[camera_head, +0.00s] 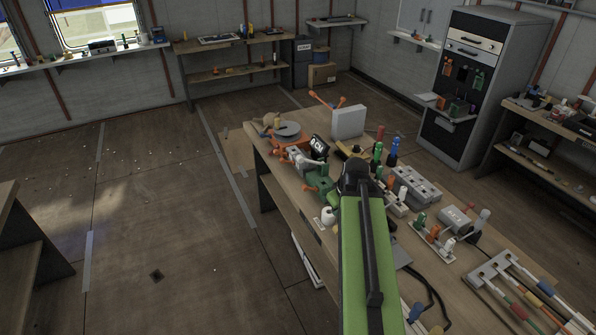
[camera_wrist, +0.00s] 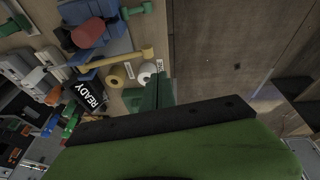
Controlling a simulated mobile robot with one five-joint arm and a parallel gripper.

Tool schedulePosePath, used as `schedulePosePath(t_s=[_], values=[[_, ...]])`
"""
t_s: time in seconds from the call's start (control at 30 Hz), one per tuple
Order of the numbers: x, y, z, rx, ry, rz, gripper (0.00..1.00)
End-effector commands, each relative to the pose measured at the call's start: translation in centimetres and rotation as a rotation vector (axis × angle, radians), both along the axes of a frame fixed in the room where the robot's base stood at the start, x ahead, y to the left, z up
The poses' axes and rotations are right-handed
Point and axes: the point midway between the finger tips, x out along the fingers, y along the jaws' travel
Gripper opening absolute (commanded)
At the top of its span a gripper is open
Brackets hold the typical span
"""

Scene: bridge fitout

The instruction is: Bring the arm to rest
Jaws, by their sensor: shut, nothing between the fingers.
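My green arm reaches out over the workbench (camera_head: 290,195) in the head view. My gripper (camera_head: 358,178) is at its dark far end, above the bench top among the tools. It is shut and holds nothing; the separate fingertips are hard to make out. In the wrist view a broad green part of mine with a black edge fills the bottom. Beyond it lie the bench top with its objects on the left and the wooden floor on the right.
Close by stand a green fixture (camera_head: 321,182), a black display (camera_head: 320,147), green and blue bottles, a white box (camera_head: 348,122) and grey blocks (camera_head: 416,187). The display reads READY in the wrist view (camera_wrist: 88,96). A tall cabinet (camera_head: 465,85) stands behind. Floor (camera_head: 160,220) left is open.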

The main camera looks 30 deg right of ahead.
Motion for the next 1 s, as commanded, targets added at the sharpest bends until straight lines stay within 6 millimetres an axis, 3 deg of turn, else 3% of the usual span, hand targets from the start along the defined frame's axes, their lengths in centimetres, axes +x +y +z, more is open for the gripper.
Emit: schedulePosePath(t_s=[0.13, 0.23, 0.33, 0.43, 0.6, 0.67, 0.7, 0.8, 1.0], values=[[0.3, 0.6, -0.1, 0.0, 0.0, 0.01, 0.0], [2.2, 4.0, -0.9, 0.0, 0.0, 0.074, 0.0], [4.9, 10.8, -2.2, -0.002, 0.002, 0.198, 0.0], [6.2, 18.5, -3.5, 0.002, 0.035, 0.31, 0.0], [4.8, 28.9, -5.5, 0.032, 0.139, 0.329, 0.0], [3.5, 31.6, -6.1, 0.043, 0.192, 0.279, 0.0], [2.6, 32.2, -6.2, 0.048, 0.228, 0.217, 0.0], [1.0, 31.4, -6.0, 0.061, 0.288, 0.055, 0.0], [0.2, 31.0, -6.0, 0.077, 0.319, -0.082, 0.0]])
